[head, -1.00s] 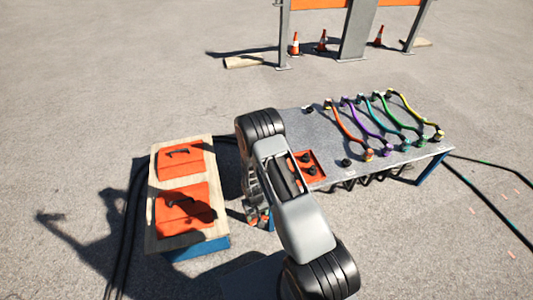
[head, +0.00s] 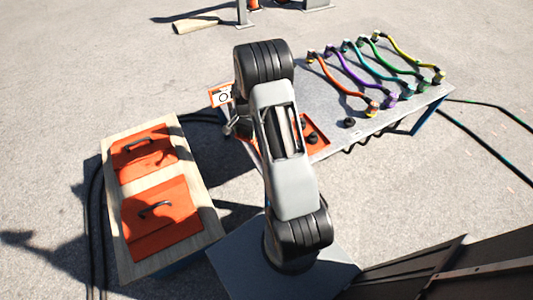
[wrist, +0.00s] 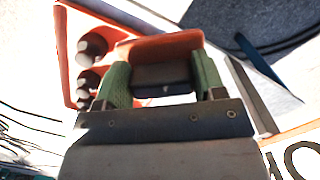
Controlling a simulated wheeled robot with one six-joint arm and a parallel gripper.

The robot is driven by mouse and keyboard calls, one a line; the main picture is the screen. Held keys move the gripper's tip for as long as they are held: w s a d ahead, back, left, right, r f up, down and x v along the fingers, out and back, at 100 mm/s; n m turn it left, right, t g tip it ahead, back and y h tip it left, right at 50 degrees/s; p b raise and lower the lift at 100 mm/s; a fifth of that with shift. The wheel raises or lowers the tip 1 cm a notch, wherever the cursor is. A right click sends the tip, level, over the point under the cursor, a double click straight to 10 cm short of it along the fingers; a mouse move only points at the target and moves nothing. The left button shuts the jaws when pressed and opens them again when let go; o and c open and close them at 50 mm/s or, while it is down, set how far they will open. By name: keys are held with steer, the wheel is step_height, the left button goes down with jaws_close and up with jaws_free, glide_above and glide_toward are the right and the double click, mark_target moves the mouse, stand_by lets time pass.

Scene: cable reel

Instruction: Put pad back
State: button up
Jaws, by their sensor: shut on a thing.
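My gripper (wrist: 164,92) is shut on a dark block in the wrist view. The block (wrist: 163,78) sits between the green finger pads, with an orange part (wrist: 160,45) right beyond it. I take this to be the pad, but most of it is hidden. In the head view my gripper (head: 238,124) is at the table's left end, partly behind my arm. An orange tray (head: 318,148) with black knobs lies on the grey table (head: 320,100) to its right. The tray and knobs (wrist: 87,80) also show at the left of the wrist view.
An orange-edged white panel with a black ring (head: 222,97) shows beside my gripper. A wood-topped bench (head: 112,215) with two orange, black-handled panels stands left. Coloured cables (head: 385,75) span the table's right half. Dark panels (head: 450,275) are at lower right.

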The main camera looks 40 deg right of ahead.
steer(key=s+d+m+b, duration=0.1)
steer(key=d+m+b, duration=0.6)
steer(key=d+b, duration=0.2)
steer(key=shift+t+y, duration=0.3)
steer(key=shift+t, duration=0.1)
steer(key=shift+d+f+b, duration=0.1)
steer(key=shift+f+b, duration=1.9)
steer(key=shift+f, duration=2.2)
steer(key=shift+f, duration=0.1)
steer(key=o, duration=0.9)
